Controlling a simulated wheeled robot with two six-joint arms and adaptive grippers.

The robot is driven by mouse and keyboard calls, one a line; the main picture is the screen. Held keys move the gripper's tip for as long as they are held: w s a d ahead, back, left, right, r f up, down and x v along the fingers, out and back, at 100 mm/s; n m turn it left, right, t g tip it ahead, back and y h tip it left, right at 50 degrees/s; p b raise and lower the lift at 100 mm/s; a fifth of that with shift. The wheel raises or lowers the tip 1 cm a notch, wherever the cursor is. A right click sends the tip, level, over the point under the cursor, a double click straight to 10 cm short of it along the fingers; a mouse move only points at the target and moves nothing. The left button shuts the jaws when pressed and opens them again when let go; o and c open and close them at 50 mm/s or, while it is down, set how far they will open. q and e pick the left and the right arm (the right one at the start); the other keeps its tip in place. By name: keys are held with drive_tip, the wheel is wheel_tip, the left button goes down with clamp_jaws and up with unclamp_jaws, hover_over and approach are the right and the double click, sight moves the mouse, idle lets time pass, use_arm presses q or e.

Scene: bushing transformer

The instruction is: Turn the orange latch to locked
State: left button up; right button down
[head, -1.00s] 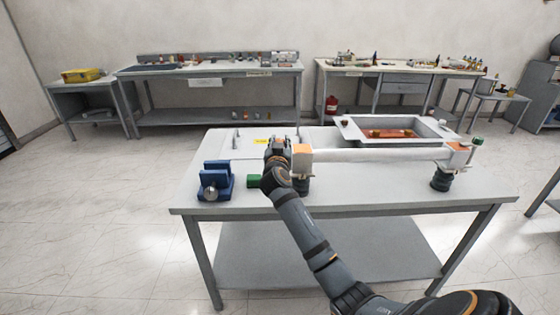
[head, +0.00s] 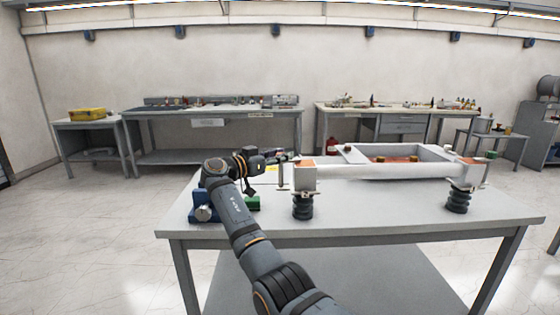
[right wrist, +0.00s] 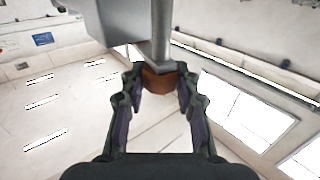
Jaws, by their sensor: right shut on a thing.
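My right gripper (head: 287,156) is at the left end of the long white horizontal bar (head: 385,171), beside the white end block with an orange top (head: 306,163). In the right wrist view, my right gripper (right wrist: 160,84) has both fingers closed around an orange-brown piece (right wrist: 158,80), which looks like the latch. That piece sits at the end of a grey metal post (right wrist: 162,32), next to a grey box-shaped body (right wrist: 122,22). The fingers hide the piece's sides, and its locked or unlocked position cannot be told. My left gripper is not in view.
A blue vise-like block (head: 203,207) and a green block (head: 252,203) are by my right arm on the grey table (head: 390,215). Dark ribbed insulators (head: 303,207) stand under the bar. A grey tray (head: 440,153) lies behind it. The table's front is clear.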

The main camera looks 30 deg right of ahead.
drive_tip(key=shift+m+g, duration=0.4)
drive_tip(key=shift+g, duration=0.2)
drive_tip(key=c, duration=1)
unclamp_jaws()
drive_tip(key=shift+d, duration=0.1)
drive_tip(key=shift+o, duration=0.2)
drive_tip(key=a, duration=1.2)
drive_tip(key=shift+s, duration=0.3)
